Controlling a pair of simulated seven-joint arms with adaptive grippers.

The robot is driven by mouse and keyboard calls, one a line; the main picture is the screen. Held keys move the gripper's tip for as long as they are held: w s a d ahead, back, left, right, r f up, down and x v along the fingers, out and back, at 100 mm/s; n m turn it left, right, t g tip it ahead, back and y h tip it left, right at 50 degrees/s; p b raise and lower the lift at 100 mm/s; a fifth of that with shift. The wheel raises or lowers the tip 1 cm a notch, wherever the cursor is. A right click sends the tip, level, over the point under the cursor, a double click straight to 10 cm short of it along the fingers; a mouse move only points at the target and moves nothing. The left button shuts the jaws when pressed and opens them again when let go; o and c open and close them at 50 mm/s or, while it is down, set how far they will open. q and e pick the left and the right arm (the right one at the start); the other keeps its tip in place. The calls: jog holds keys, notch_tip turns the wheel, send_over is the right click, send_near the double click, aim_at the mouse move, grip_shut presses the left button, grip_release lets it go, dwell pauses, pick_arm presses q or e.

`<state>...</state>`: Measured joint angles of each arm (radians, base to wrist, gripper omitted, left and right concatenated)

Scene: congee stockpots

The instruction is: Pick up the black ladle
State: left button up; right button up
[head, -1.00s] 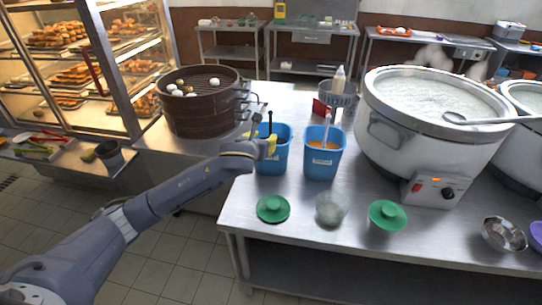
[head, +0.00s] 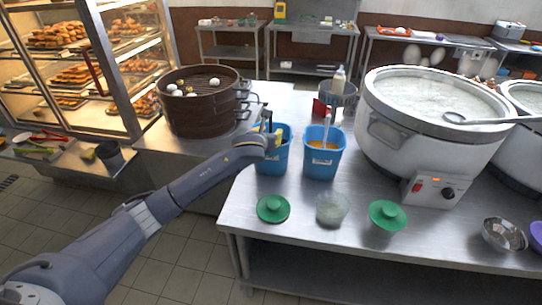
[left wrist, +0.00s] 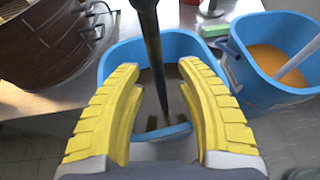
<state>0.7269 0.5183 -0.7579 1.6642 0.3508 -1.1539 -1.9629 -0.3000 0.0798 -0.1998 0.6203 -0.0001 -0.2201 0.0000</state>
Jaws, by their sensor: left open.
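The black ladle (left wrist: 152,50) stands in the left blue bin (head: 270,161). Its dark handle rises out of the bin, and its upper end shows in the head view (head: 265,112). My left gripper (left wrist: 160,72) is open, with one yellow finger on each side of the handle in the left wrist view. I cannot tell whether either finger touches it. In the head view the left gripper (head: 274,139) is over the left bin's rim and hides part of the ladle. The ladle's lower end is in shadow inside the bin. My right gripper is not in view.
A second blue bin (head: 322,165) with orange contents and a pale handle stands close on the right. A brown steamer (head: 200,118) is at the left and a large white stockpot (head: 392,150) at the right. Green lids (head: 273,208) lie in front.

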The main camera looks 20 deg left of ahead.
pick_arm(q)
jog(key=shift+o, duration=0.3)
jog(key=shift+w, duration=0.2)
grip_shut()
dwell(0.3)
